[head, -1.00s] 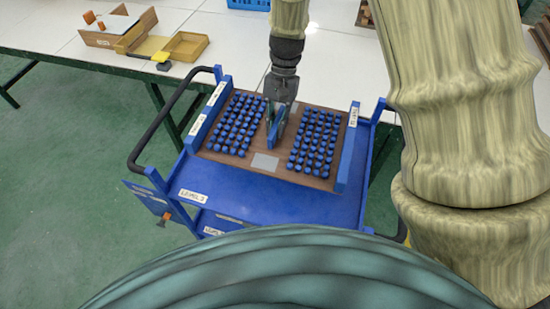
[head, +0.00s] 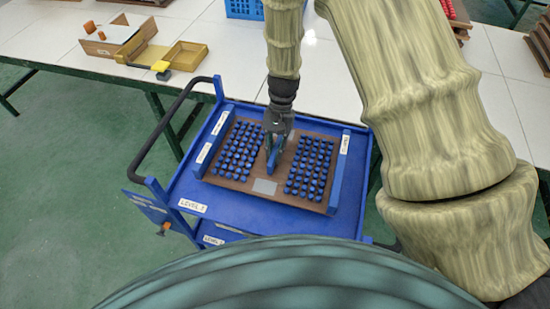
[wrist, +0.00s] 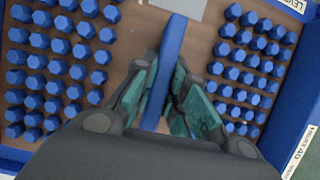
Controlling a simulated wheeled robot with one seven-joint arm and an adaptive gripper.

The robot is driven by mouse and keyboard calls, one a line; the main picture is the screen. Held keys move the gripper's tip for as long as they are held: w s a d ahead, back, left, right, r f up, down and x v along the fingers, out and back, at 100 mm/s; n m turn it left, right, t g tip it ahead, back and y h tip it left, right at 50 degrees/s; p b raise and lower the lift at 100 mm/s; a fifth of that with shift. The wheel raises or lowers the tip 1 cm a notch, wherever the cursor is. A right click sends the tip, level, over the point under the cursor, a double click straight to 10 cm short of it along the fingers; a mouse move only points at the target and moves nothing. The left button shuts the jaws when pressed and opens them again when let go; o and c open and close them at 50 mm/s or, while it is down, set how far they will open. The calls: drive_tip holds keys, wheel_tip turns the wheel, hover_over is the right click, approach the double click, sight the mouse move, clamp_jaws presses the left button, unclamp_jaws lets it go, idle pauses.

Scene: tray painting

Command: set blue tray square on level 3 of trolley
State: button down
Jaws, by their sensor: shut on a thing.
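The tray is a brown board (head: 264,187) with two blocks of blue pegs, blue side rails with white labels, and a blue handle bar along its middle. It is over the top deck of the blue trolley (head: 215,213), whose front edge is labelled LEVEL 3. Blue deck shows all round it, widest in front. Its edges run roughly along the deck's; I cannot tell whether it touches the deck. My gripper (head: 271,150) is shut on the handle bar (wrist: 170,50), with a green-padded finger on each side in the wrist view. The underside is hidden.
A black push handle (head: 165,130) is on the trolley's left. A white-topped table (head: 330,85) stands close behind, with an open wooden box (head: 185,55) at left and a blue crate (head: 245,8) at the back. Green floor is free at left.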

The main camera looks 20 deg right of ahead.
drive_tip(key=shift+f+p, duration=0.7)
drive_tip(key=shift+f, duration=1.35)
drive_tip(key=shift+f, duration=0.15)
drive_tip(key=c, duration=1.4)
unclamp_jaws()
drive_tip(key=shift+c, duration=0.2)
drive_tip(key=shift+b+v, duration=2.25)
drive_tip(key=shift+v, duration=3.9)
